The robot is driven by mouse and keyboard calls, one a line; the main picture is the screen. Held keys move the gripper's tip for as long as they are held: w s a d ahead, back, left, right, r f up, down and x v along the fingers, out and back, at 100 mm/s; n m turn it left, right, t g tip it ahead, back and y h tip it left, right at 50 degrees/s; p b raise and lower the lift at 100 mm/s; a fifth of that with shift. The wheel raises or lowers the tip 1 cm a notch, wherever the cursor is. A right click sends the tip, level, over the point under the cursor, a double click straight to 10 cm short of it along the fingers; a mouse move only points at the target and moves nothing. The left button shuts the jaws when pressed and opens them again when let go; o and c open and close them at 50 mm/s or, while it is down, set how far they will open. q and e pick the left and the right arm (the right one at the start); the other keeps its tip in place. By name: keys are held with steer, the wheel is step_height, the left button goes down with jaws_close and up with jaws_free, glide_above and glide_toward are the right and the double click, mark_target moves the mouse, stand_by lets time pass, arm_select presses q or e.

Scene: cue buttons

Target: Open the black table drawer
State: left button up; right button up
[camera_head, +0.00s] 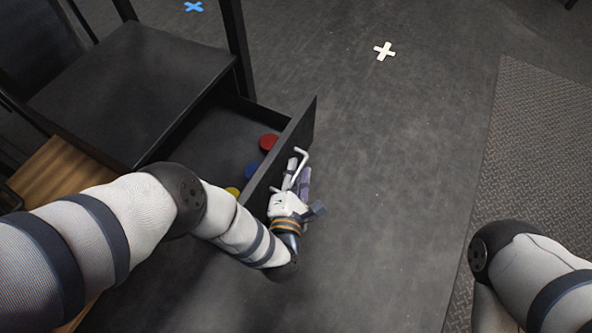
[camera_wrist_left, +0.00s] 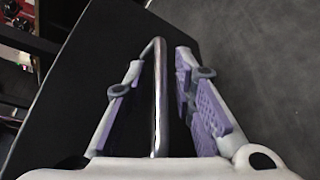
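The black table drawer (camera_head: 296,137) is pulled well out from the black table (camera_head: 135,85), and its inside shows. A silver bar handle (camera_head: 301,155) is on its outer face. My left gripper (camera_head: 298,178) is at this handle. In the left wrist view, the handle (camera_wrist_left: 158,95) runs between the two purple-padded fingers, with a gap on both sides, so the gripper (camera_wrist_left: 160,65) looks open around it. The drawer's front panel (camera_wrist_left: 80,85) is at the left there. My right arm shows at the right edge; its gripper is out of view.
A red button (camera_head: 268,142), a blue button (camera_head: 252,168) and a yellow button (camera_head: 233,191) are inside the drawer. A white cross (camera_head: 384,51) and a blue cross (camera_head: 194,6) mark the floor. A textured mat (camera_head: 540,150) lies at right. The floor right of the drawer is clear.

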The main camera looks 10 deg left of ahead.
arm_select(q)
steer(key=v, duration=0.7)
steer(key=shift+s, duration=0.3)
steer(key=shift+r, duration=0.1)
